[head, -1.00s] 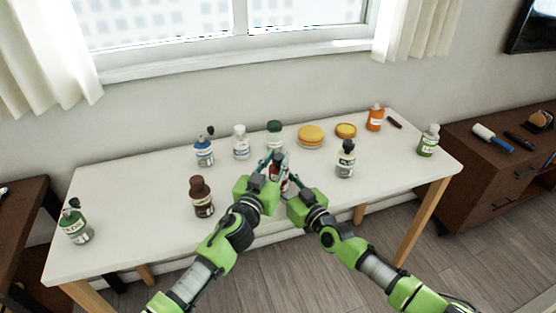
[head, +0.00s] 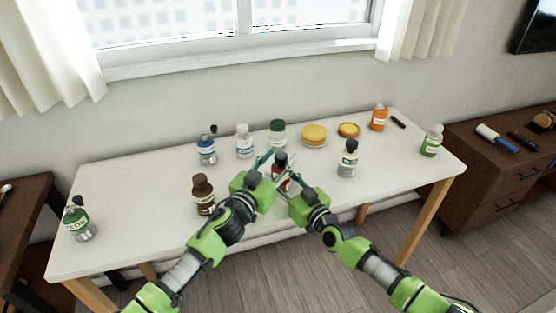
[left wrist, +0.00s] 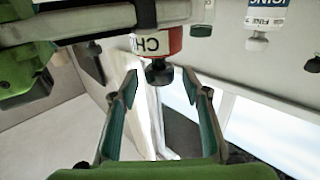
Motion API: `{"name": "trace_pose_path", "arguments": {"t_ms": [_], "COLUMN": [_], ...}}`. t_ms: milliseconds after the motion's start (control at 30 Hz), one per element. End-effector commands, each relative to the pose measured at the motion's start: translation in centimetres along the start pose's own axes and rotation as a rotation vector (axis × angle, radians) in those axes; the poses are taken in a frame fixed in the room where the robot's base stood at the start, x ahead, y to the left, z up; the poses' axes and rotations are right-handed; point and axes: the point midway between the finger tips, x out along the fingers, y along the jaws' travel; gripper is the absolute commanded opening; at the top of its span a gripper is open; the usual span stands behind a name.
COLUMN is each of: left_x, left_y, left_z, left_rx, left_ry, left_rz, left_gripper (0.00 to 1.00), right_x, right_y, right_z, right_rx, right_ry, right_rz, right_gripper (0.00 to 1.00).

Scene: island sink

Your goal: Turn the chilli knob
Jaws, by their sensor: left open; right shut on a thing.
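The chilli bottle (head: 284,186) is small and red with a dark knob (head: 281,158) on top. My right gripper (head: 289,182) is shut on the bottle's body. My left gripper (head: 267,160) is open, its fingertips just left of the knob in the head view. In the left wrist view, the red bottle (left wrist: 172,42) shows part of a "CH" label. Its black knob (left wrist: 158,74) appears between the spread tips of my left gripper (left wrist: 163,82), with no clear contact. My right gripper's fingers partly cover the bottle.
A brown bottle (head: 203,194) stands left of my left gripper, and a black-topped bottle (head: 348,158) stands to the right. The left part of the white table (head: 135,205) is mostly clear.

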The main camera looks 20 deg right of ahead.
Motion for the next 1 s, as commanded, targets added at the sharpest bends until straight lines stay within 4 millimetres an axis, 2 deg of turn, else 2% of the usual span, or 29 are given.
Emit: {"name": "trace_pose_path", "arguments": {"t_ms": [167, 267, 700, 833, 1000], "left_x": [-0.6, -1.7, -9.1, -10.8, -11.9], "left_y": [-0.1, -0.1, 0.0, -0.1, 0.0], "left_z": [0.0, 0.0, 0.1, 0.2, 0.1], "left_rx": [0.001, 0.001, -0.001, -0.001, -0.001], "left_ry": [0.002, 0.001, -0.002, -0.002, -0.001], "left_rz": [0.000, -0.001, 0.000, 0.000, 0.000], "left_gripper": [0.43, 0.43, 0.43, 0.43, 0.43], "right_x": [0.0, 0.0, 0.0, 0.0, 0.0], "right_y": [0.1, 0.1, 0.1, 0.1, 0.1], "right_z": [-0.1, -0.1, 0.0, 0.0, 0.0], "right_rx": [-0.001, -0.001, -0.001, 0.000, -0.001], "right_ry": [0.001, 0.001, 0.000, 0.001, 0.001], "right_rz": [0.001, 0.001, 0.001, 0.001, 0.001], "right_gripper": [0.14, 0.14, 0.14, 0.14, 0.14]}}
